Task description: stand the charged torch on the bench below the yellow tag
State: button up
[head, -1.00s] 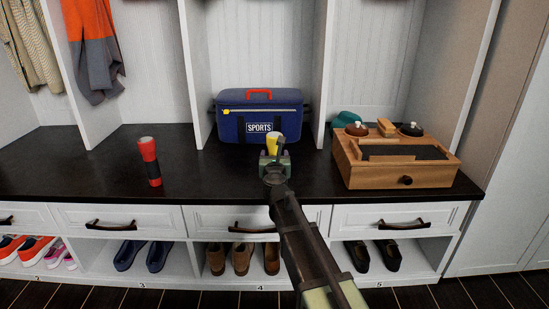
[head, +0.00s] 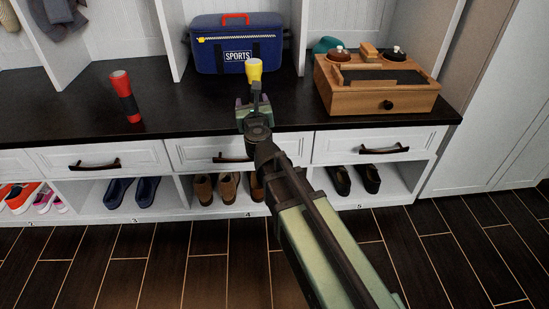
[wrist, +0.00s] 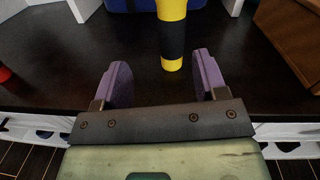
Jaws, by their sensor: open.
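A yellow torch with a black grip (head: 254,70) stands upright on the dark bench top (head: 178,108), in front of the blue bag. In the wrist view the torch (wrist: 172,40) is just beyond my purple fingertips, roughly between their lines and apart from both. My gripper (head: 253,103) is open and empty; its two fingers (wrist: 162,70) are spread wide. A red torch with a black grip (head: 126,97) stands further left on the bench; only its edge shows in the wrist view. No charge mark is readable on either torch. I cannot make out a yellow tag on the wall.
A blue SPORTS bag (head: 238,42) with a red handle and a small yellow zip pull stands behind the yellow torch. A wooden shoe-care box (head: 350,101) is to the right. White dividers split the bench back. The bench between the torches is clear.

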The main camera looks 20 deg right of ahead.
jog(key=s+a+f+n+g+y, duration=0.4)
jog(key=n, duration=0.8)
jog(key=s+a+f+n+g+y, duration=0.3)
jog(key=s+f+n+y, duration=0.15)
jog(key=n, duration=0.75)
jog(key=s+d+f+n+g+h, duration=0.3)
jog(key=s+d+f+n+g, duration=0.1)
jog(key=s+d+n+g, duration=0.1)
jog(key=s+d+f+n+g+h, duration=0.3)
jog(key=s+d+f+n+g, duration=0.2)
jog(key=s, duration=0.5)
jog(key=shift+n+g, duration=0.5)
jog(key=shift+n, duration=0.5)
